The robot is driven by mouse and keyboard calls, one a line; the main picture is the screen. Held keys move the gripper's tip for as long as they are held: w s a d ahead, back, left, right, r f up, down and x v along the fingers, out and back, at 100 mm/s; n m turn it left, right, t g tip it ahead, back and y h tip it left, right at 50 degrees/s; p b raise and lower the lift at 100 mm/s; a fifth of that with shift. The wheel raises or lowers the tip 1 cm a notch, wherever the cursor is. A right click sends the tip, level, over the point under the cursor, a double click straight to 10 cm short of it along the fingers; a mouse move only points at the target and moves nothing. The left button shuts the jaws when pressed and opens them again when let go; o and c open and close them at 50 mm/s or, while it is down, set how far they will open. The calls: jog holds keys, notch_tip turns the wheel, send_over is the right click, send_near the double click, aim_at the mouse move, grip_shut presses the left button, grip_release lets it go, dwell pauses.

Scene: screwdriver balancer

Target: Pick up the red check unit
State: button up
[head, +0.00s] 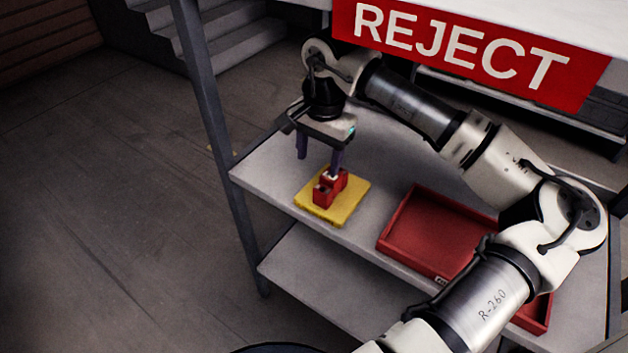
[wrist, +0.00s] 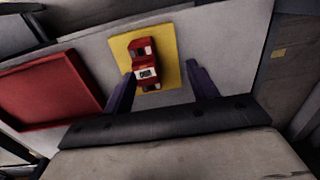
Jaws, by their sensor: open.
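The red check unit (head: 328,188) is a small red block with dark parts. It sits on a yellow pad (head: 345,212) on the grey shelf. In the wrist view the unit (wrist: 146,62) shows a small white display and lies on the yellow pad (wrist: 172,75). My gripper (head: 318,160) is open above the pad, with one finger overlapping the unit's top in the head view. In the wrist view the unit appears between the two dark purple fingers (wrist: 162,82), nearer the left one. I cannot tell whether that finger touches it.
A red tray (head: 432,232) lies on the same shelf to the right, under my arm. A red REJECT sign (head: 470,50) hangs above the shelf. A grey rack post (head: 215,130) stands left of my gripper. A lower shelf (head: 320,290) lies below.

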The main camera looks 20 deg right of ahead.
aim_at(331, 181)
jog(key=d, duration=0.2)
jog(key=s+d, duration=0.1)
jog(key=shift+f+h, duration=0.35)
jog(key=shift+h, duration=0.05)
jog(key=f, duration=0.2)
jog(key=f+p, duration=0.1)
jog(key=f, duration=0.1)
jog(key=f+p, duration=0.1)
jog(key=f, duration=0.1)
jog(key=shift+a+f, duration=0.25)
jog(key=shift+f, duration=0.15)
jog(key=c, duration=1.2)
jog(key=shift+o, duration=0.2)
jog(key=shift+r, duration=0.1)
